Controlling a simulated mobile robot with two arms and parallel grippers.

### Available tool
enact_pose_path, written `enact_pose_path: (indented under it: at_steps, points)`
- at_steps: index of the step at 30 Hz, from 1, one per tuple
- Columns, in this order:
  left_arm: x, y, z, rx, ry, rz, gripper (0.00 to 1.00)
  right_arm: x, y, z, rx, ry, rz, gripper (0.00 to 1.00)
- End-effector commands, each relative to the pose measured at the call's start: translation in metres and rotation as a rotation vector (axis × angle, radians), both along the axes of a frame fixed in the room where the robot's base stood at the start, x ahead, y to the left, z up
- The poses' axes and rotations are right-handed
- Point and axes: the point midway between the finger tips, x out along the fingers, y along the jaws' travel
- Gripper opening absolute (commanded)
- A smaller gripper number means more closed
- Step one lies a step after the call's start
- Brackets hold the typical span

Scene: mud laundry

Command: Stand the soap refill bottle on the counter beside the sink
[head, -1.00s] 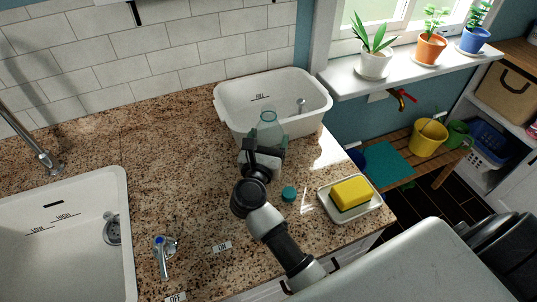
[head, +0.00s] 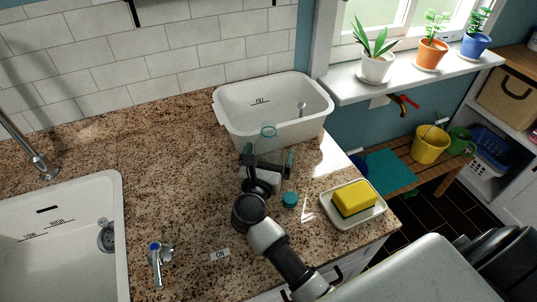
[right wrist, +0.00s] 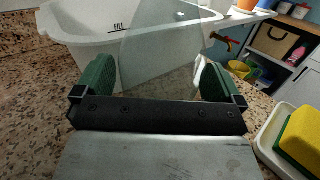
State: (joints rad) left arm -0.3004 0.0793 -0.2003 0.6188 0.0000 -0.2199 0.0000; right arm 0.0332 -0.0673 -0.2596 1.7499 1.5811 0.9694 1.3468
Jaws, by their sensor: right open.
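The soap refill bottle, a clear teal-tinted bottle (head: 267,142), appears upright on the counter (head: 180,150) in front of the white tub. Its lower part is hidden behind my right gripper (head: 267,158) in the head view. That gripper is open, with one finger on each side of the bottle. In the right wrist view the see-through bottle (right wrist: 160,48) stands between the spread green finger pads, with gaps visible. The white sink (head: 122,240) is at the left, well apart from the bottle. My left gripper is not in view.
The white tub (head: 232,118) stands close behind the bottle. A teal cap (head: 290,200) lies on the counter right of my gripper. A dish (head: 372,213) with a yellow sponge (head: 354,197) sits near the right edge. A blue-topped tap (head: 156,262) is beside the sink. The middle counter is clear.

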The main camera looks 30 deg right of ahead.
Motion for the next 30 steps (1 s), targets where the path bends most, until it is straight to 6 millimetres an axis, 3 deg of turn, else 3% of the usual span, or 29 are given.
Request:
enact_pose_path:
  at_steps: [6,19,30]
  points:
    - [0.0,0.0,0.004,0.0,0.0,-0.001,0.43,-0.002,0.002,0.003,0.001,0.001,0.001,0.99]
    - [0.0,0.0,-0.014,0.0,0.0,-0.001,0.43,-0.052,0.045,-0.004,0.002,0.001,0.0,0.99]
    - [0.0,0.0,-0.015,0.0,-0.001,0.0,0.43,-0.056,0.05,-0.002,0.0,0.0,0.0,0.99]
